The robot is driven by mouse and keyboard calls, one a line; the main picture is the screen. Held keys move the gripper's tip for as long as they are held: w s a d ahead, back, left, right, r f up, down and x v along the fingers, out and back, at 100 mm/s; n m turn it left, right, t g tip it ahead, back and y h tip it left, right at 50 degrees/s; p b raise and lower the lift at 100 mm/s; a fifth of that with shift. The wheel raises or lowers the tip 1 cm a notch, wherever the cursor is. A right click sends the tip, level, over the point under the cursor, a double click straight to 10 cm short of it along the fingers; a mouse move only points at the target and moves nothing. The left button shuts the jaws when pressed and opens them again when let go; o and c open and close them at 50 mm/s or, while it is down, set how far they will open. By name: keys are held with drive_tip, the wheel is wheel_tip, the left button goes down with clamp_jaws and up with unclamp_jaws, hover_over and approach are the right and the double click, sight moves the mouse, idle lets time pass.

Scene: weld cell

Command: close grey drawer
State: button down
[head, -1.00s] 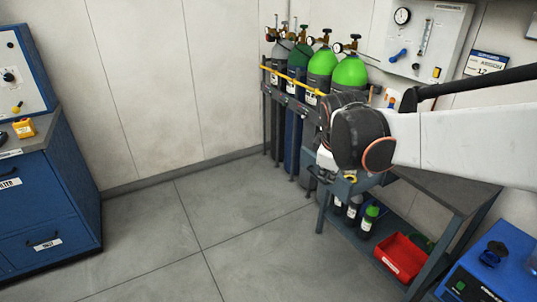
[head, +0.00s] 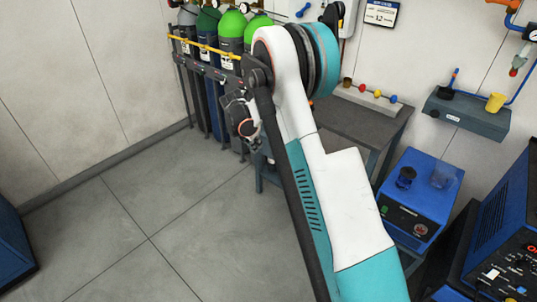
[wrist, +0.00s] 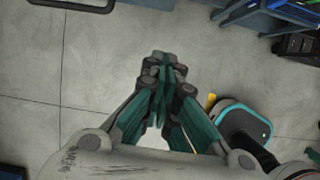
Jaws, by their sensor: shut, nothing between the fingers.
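I cannot pick out the grey drawer with certainty in either current view. The grey workbench (head: 362,118) stands against the back wall, and my arm covers its left front part in the head view. My gripper (wrist: 160,92) shows in the wrist view with its fingers together and nothing between them. Bare floor lies beneath it. In the head view the dark wrist end of my arm is at the bench's left, in front of the gas cylinders; the fingertips cannot be made out there.
Gas cylinders (head: 229,32) stand in a rack with a yellow bar (head: 205,46). A blue unit (head: 415,197) and a larger blue machine (head: 505,235) are at the right. A grey wall box (head: 466,115) carries a yellow cup (head: 495,102). The floor (head: 115,220) at left is open.

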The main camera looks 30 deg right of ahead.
wheel_tip(320, 180, down, 2)
drive_tip(key=b, duration=0.5)
approach(269, 155)
drive_tip(key=s+f, duration=0.2)
drive_tip(key=f, duration=0.1)
drive_tip(key=s+d+f, duration=0.1)
drive_tip(key=shift+f, duration=0.4)
drive_tip(key=shift+d, duration=0.1)
